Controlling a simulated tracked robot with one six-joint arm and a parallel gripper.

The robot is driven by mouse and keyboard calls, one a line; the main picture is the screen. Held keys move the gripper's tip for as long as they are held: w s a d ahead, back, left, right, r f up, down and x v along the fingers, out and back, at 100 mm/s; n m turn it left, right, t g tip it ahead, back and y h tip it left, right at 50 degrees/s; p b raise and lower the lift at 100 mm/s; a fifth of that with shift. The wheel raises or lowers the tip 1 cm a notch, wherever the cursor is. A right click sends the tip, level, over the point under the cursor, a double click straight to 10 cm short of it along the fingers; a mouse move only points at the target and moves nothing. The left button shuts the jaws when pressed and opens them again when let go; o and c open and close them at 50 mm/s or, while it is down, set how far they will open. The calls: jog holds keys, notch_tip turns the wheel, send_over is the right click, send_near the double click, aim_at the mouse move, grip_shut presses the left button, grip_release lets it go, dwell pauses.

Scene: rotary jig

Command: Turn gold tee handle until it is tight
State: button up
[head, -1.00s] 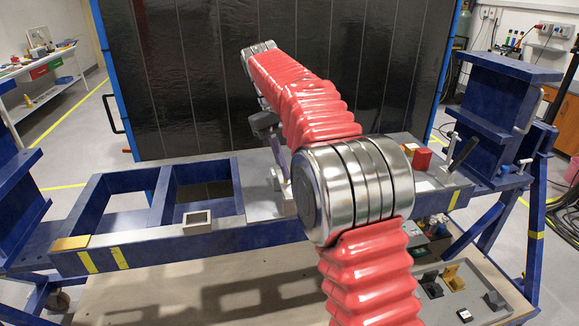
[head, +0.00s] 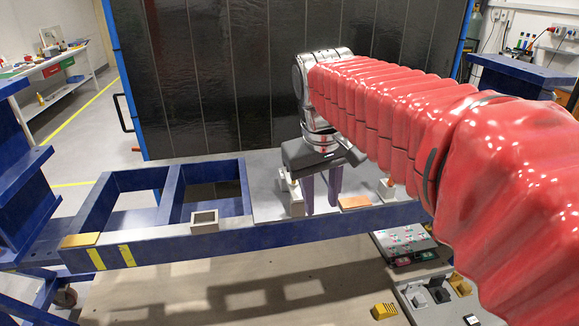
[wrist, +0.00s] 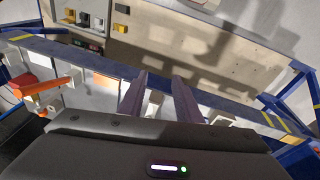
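My gripper (head: 322,200) points down over the grey plate on the blue beam, its two dark purple fingers apart. Its fingers also show in the wrist view (wrist: 159,105), with nothing gripped between them; a small pale piece (wrist: 155,103) shows in the gap. A pale upright fitting (head: 290,195) stands just left of the fingers. I cannot make out a gold tee handle for certain. An orange bar (wrist: 46,87) shows at the left of the wrist view; I cannot tell whether it is the handle. My arm hides the right part of the beam in the head view.
A copper-coloured block (head: 355,202) lies right of the fingers. A hollow grey square block (head: 205,221) and a gold flat block (head: 81,240) sit on the blue frame (head: 180,245) to the left. A dark panel (head: 220,80) stands behind. Control boxes (head: 410,245) lie below at right.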

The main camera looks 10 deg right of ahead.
jog(key=s+f+m+t, duration=0.1)
jog(key=s+f, duration=0.3)
jog(key=s, duration=0.3)
jog(key=s+a+f+t+y, duration=0.1)
jog(key=s+f+t, duration=0.1)
jog(key=s+f, duration=0.3)
jog(key=s, duration=0.2)
jog(key=shift+s+f+m+t, duration=0.3)
jog(key=shift+s+m, duration=0.05)
jog(key=shift+m, duration=0.05)
